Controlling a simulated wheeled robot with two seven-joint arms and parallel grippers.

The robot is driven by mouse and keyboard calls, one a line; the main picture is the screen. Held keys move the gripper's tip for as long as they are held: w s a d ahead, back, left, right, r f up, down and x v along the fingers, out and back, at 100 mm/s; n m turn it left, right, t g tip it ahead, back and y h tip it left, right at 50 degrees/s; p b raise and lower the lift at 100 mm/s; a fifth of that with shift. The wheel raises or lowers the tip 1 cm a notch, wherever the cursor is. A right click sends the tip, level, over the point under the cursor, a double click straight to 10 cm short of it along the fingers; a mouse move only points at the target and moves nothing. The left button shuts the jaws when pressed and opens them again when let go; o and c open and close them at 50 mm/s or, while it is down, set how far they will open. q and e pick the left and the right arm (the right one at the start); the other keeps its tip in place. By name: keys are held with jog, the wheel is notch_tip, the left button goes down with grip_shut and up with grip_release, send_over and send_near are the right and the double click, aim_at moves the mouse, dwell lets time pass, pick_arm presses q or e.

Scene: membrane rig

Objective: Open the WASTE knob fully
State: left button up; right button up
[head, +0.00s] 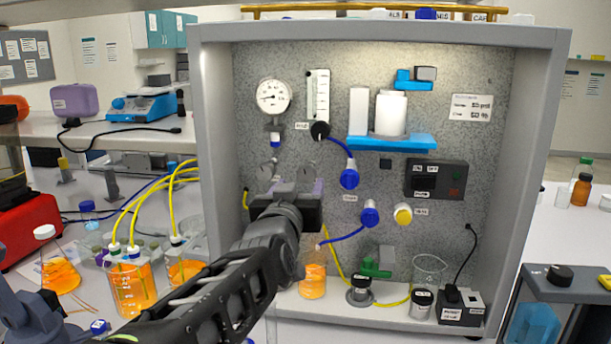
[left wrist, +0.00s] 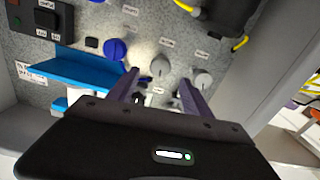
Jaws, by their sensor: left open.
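The upright grey speckled panel (head: 450,120) carries several knobs. Two grey knobs show at its left, one (head: 264,171) left of my left gripper and one (head: 307,171) behind its fingers. In the left wrist view they are a middle grey knob (left wrist: 160,65) and a right grey knob (left wrist: 203,78). The labels are too small to read, so I cannot tell which knob is WASTE. My left gripper (head: 297,183) is open in front of the panel. In the left wrist view its fingertips (left wrist: 158,80) point towards the middle grey knob; contact cannot be told. My right gripper is not in view.
A black knob (head: 320,130), blue knobs (head: 349,178) (head: 370,214) and a yellow knob (head: 403,213) are nearby. A blue shelf (head: 392,144) juts out at right. An orange-filled beaker (head: 313,282) stands below the gripper. The frame's left wall (head: 213,160) bounds the panel.

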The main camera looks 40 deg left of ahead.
aim_at(306, 176)
pick_arm(q)
jog(key=p+x, duration=0.1)
jog(key=x, duration=0.5)
jog(key=shift+w+a+p, duration=0.15)
jog(key=shift+w+p, duration=0.15)
jog(key=shift+p, duration=0.05)
jog(key=shift+c, duration=0.5)
grip_shut()
